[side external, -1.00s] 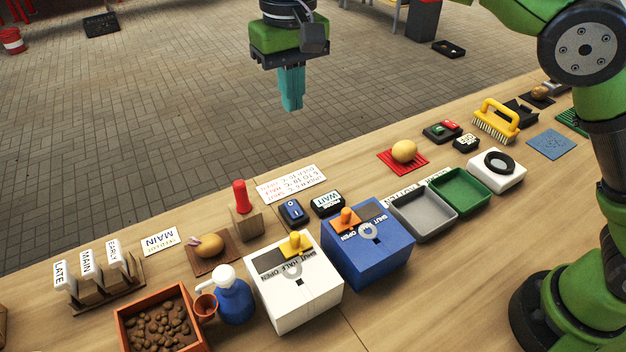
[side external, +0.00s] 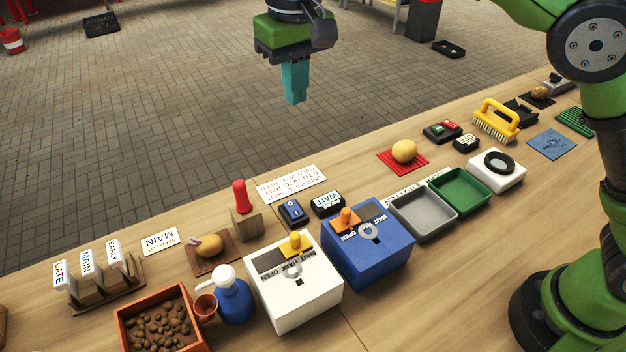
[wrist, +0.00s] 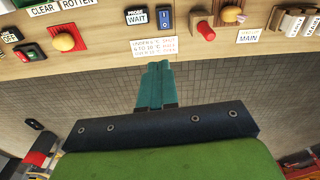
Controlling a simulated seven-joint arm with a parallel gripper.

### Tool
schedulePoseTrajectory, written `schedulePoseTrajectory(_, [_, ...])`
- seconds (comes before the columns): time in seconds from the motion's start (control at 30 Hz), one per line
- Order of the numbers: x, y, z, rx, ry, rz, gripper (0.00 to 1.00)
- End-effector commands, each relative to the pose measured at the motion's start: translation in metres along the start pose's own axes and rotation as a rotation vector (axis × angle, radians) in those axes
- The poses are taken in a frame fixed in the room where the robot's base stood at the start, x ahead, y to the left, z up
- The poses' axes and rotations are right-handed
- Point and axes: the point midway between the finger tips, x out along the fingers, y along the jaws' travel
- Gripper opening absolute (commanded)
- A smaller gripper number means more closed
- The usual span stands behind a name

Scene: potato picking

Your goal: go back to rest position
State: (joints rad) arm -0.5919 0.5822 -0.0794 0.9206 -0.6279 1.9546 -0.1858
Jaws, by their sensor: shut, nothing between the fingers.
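My gripper (side external: 295,102) hangs in the air beyond the far edge of the table, above the paved floor in the side view. Its teal fingers point down and are pressed together with nothing between them. In the wrist view the shut fingers (wrist: 157,68) point toward the table edge, near the printed temperature card (wrist: 154,47). Nothing touches the gripper.
The wooden table (side external: 360,318) carries a white box (side external: 296,293), a blue box (side external: 372,255), a grey tray (side external: 424,213), a green tray (side external: 461,193), a potato on a red mat (side external: 403,151) and a crate of potatoes (side external: 125,330). Air around the gripper is clear.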

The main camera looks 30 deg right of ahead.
Motion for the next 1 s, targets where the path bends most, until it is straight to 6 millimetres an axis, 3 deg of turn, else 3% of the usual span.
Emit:
schedulePoseTrajectory(0.27, [-0.002, 0.075, 0.04, 0.03, 0.111, -0.109, 0.0])
schedulePoseTrajectory(0.6, [0.013, 0.162, 0.142, 0.22, 0.334, -0.243, 0.0])
schedulePoseTrajectory(0.8, [0.034, 0.192, 0.198, 0.346, 0.459, -0.271, 0.0])
schedulePoseTrajectory(1.0, [0.031, 0.207, 0.219, 0.411, 0.533, -0.269, 0.0])
